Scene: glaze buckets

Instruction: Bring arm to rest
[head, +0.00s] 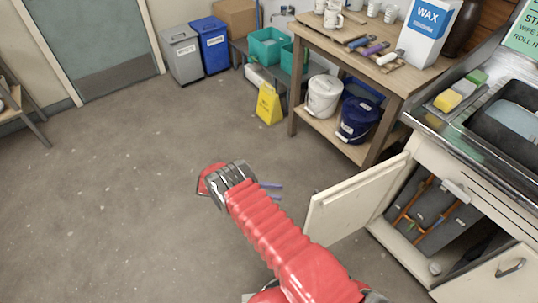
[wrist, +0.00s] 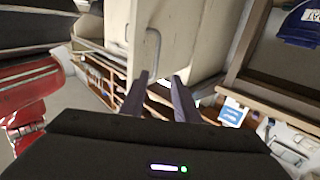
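My red arm reaches out from the bottom of the head view over the grey floor. My gripper (head: 275,191) is at its far end, its two thin bluish fingers pointing right, towards the open cabinet door (head: 355,202). In the wrist view the fingers of my gripper (wrist: 160,76) stand apart with nothing seen held between them. The cabinet door (wrist: 190,42) and its handle (wrist: 152,50) show beyond the fingertips. I cannot tell the exact gap, but the fingers look clear of the door in the head view.
The sink cabinet (head: 480,190) stands open at right. A wooden workbench (head: 388,85) holds a white bucket (head: 322,97) and a blue bucket (head: 357,120) on its lower shelf. A yellow floor sign (head: 269,104) stands beside it. The floor at left is clear.

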